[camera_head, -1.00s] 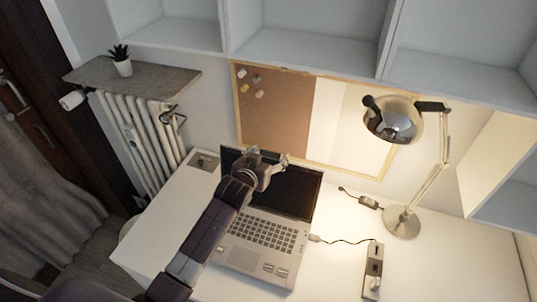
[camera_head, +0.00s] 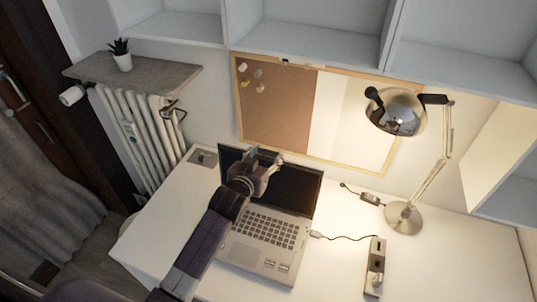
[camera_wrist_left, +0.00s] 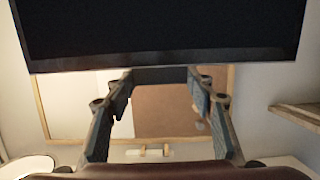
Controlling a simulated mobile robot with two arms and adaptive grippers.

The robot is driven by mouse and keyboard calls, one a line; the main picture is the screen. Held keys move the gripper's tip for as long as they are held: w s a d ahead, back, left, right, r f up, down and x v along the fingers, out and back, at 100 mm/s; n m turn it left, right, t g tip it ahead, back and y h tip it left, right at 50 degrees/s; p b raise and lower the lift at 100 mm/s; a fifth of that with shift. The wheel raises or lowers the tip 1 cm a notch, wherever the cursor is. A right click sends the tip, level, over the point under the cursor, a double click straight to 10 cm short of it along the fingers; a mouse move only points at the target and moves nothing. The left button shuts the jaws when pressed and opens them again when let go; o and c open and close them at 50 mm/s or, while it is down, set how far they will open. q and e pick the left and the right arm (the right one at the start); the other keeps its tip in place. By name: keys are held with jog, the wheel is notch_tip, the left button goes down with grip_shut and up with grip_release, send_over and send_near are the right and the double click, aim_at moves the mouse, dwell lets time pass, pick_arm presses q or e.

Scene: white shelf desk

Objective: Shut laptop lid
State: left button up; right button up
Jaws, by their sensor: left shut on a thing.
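The laptop (camera_head: 262,245) stands open on the white desk, with its keyboard facing up. Its dark-screened lid (camera_head: 300,188) is raised and leans back. The lid also fills the top of the left wrist view (camera_wrist_left: 160,28). My left gripper (camera_head: 265,159) is in front of the lid near its top edge, with my arm crossing the laptop's left side. In the left wrist view its fingers (camera_wrist_left: 160,80) reach up to the lid's edge, and it is shut on the lid. The exact contact is hard to see. My right gripper is not in view.
A desk lamp (camera_head: 404,217) stands right of the laptop. A corkboard (camera_head: 275,110) hangs behind the lid, and shelves (camera_head: 305,50) are above. The desk's front right is clear.

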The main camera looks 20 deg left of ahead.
pick_arm(q)
jog(key=s+f+t+b, duration=0.2)
jog(key=s+t+b, duration=0.1)
jog(key=s+b, duration=0.4)
jog(key=s+f+t+b, duration=0.2)
jog(key=s+t+b, duration=0.1)
jog(key=s+b, duration=0.4)
jog(key=shift+s+a+f+t+b, duration=0.3)
jog(key=shift+s+t+b, duration=0.1)
jog(key=shift+s, duration=0.05)
jog(key=shift+o, duration=0.2)
jog(key=s+f+b, duration=0.4)
jog(key=s+f, duration=0.1)
jog(key=s, duration=0.2)
jog(key=shift+s+f+t, duration=0.15)
jog(key=shift+f+t, duration=0.15)
jog(key=shift+s+a+f, duration=0.1)
jog(key=shift+s+f, duration=0.5)
jog(key=shift+f, duration=0.1)
jog(key=shift+c, duration=0.2)
jog(key=o, duration=1.5)
jog(key=shift+o, duration=1.1)
jog(key=shift+w, duration=0.15)
jog(key=shift+r, duration=0.1)
